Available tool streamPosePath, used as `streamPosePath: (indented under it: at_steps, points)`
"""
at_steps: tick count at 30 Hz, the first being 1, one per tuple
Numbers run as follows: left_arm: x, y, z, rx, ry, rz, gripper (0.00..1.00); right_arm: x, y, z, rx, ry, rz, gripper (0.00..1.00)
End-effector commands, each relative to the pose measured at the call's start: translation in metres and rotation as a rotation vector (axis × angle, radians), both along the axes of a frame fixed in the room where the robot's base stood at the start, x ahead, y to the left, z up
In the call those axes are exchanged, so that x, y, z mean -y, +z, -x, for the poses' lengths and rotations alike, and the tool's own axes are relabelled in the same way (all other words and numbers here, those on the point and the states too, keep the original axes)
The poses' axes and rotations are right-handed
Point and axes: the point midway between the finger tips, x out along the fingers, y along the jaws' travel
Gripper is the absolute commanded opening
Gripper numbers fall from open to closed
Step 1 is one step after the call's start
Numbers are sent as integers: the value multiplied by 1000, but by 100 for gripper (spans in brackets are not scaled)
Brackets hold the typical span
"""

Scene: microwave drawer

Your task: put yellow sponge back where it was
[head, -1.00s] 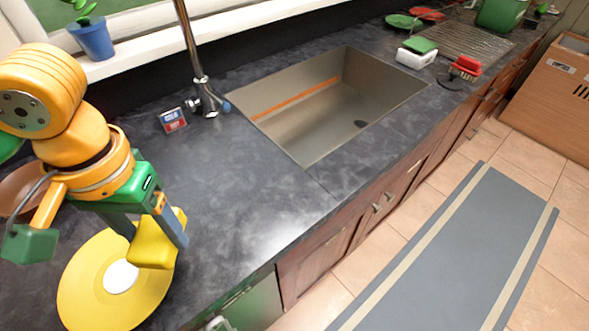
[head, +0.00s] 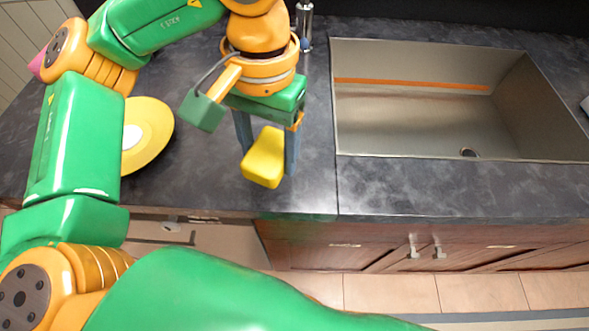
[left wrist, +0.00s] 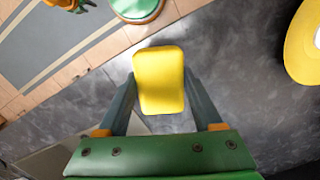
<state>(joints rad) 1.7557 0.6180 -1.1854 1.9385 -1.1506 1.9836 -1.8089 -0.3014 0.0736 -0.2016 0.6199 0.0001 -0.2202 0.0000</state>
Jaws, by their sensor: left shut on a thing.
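The yellow sponge (head: 264,157) is held between the fingers of my left gripper (head: 268,150), above the dark countertop and to the left of the sink. In the left wrist view the sponge (left wrist: 158,79) sits between both fingertips of the left gripper (left wrist: 160,85). A green arm link of mine fills the bottom of the head view.
The metal sink (head: 430,100) is to the right, with an orange strip along its back wall. A yellow plate (head: 150,150) with a white centre lies at left on the dark countertop (head: 310,190). The counter between plate and sink is clear.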

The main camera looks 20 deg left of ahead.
Motion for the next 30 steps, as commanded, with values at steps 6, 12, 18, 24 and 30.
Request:
streamPosePath:
  at_steps: [6,12,18,24,30]
  points:
    - [21,-31,-18,-1,0,1,15,2,9,0,1,1,3,50]
    - [26,-68,-23,0,0,0,15,3,12,0,0,1,6,50]
    - [26,-72,-23,3,1,1,15,4,11,-1,1,0,7,50]
    - [26,-76,-23,3,1,1,15,5,6,-1,2,0,8,50]
    - [26,-75,-23,2,1,1,97,5,7,-1,2,0,8,50]
